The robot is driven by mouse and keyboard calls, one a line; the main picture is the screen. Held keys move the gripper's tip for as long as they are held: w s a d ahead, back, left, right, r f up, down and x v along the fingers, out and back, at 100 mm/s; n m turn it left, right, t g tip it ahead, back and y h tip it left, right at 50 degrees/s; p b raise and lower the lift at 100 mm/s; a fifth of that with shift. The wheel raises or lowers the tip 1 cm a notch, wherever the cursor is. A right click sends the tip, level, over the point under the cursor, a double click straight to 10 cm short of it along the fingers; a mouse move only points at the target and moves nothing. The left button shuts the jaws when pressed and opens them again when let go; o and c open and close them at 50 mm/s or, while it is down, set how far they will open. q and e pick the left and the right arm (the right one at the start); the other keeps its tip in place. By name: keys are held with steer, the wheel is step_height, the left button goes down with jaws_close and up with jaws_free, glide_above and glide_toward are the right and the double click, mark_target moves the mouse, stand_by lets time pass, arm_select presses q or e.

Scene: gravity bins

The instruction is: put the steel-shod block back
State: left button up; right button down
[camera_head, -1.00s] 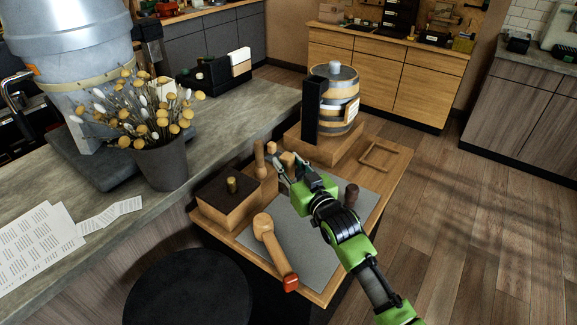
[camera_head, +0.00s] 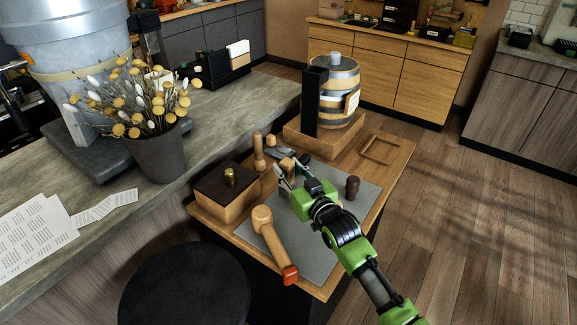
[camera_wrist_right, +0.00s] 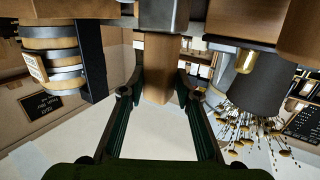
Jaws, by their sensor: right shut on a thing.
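My right gripper (camera_head: 283,173) is shut on the steel-shod block (camera_head: 287,164), a small light-wood block, over the far left part of the grey mat (camera_head: 300,250). In the right wrist view the block (camera_wrist_right: 158,65) stands between the fingers (camera_wrist_right: 157,83), with a grey metal part at the picture's top end. In the head view the fingers partly hide the block, and I cannot tell whether it touches the mat. My left gripper is not in view.
On the small table, a wooden box (camera_head: 225,205) with a dark lid and a red-ended mallet (camera_head: 270,240) lie left. A light peg (camera_head: 258,150), dark peg (camera_head: 352,187), empty wooden frame (camera_head: 365,156) and small barrel (camera_head: 338,105) on a wooden base stand around the gripper.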

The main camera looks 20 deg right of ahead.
steer(key=shift+f, duration=0.45)
steer(key=shift+f+b, duration=0.4)
steer(key=shift+f, duration=0.05)
steer(key=c, duration=1.4)
jaws_free()
steer(key=shift+c, duration=0.2)
steer(key=s+d, duration=0.2)
steer(key=s, duration=1)
steer(key=shift+r, duration=0.4)
steer(key=shift+w, duration=0.1)
